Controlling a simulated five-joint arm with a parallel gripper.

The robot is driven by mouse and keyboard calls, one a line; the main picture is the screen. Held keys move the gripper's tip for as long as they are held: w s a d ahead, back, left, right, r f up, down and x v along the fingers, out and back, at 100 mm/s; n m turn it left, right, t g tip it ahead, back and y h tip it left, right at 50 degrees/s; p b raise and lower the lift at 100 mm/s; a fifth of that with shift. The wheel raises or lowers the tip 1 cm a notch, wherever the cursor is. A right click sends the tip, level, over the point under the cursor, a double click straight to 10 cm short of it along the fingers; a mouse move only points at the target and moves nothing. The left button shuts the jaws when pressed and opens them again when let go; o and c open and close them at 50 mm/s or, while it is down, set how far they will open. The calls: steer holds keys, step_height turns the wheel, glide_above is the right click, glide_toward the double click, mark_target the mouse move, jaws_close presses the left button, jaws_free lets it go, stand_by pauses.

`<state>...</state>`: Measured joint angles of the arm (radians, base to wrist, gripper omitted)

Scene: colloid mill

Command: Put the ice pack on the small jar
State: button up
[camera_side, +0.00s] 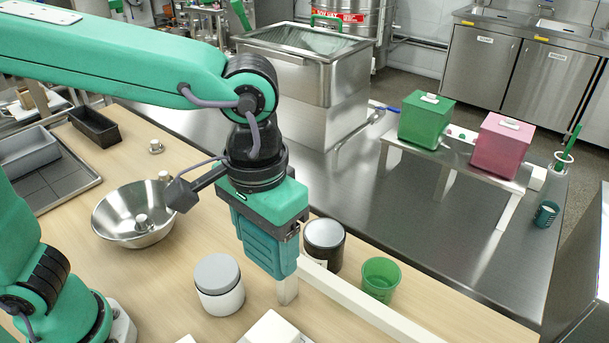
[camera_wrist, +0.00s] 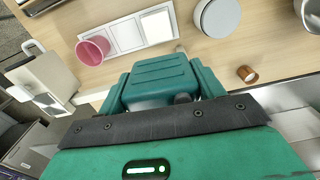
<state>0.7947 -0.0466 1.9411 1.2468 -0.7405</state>
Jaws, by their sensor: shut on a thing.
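My gripper (camera_side: 280,272) points down over the wooden table in the side view, shut on a pale piece (camera_side: 287,292) that shows below its teal fingers. I take this piece for the ice pack; most of it is hidden by the fingers. In the wrist view, the teal gripper (camera_wrist: 160,85) also hides most of what it holds. A white jar with a grey lid (camera_side: 218,284) stands upright left of my gripper, apart from it. A dark jar with a pale lid (camera_side: 324,243) stands behind and to the right. I cannot tell which one is the small jar.
A green cup (camera_side: 380,278) stands right of the dark jar. A steel bowl (camera_side: 110,215) sits at the left. A white rail (camera_side: 350,300) runs along the table edge. In the wrist view, a pink cup (camera_wrist: 92,50) and a copper cylinder (camera_wrist: 247,74) flank my gripper.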

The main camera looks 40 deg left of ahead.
steer(key=s+a+f, duration=0.1)
steer(key=s+a, duration=0.5)
steer(key=a, duration=0.1)
steer(key=shift+s+f+n, duration=0.2)
steer(key=shift+f+n, duration=0.1)
steer(key=shift+f, duration=0.1)
glide_above(228, 260)
step_height(228, 260, down, 7)
stand_by(0.3)
steer(key=shift+f, duration=2)
steer(key=shift+f, duration=0.1)
steer(key=o, duration=1.1)
steer(key=shift+c, duration=0.2)
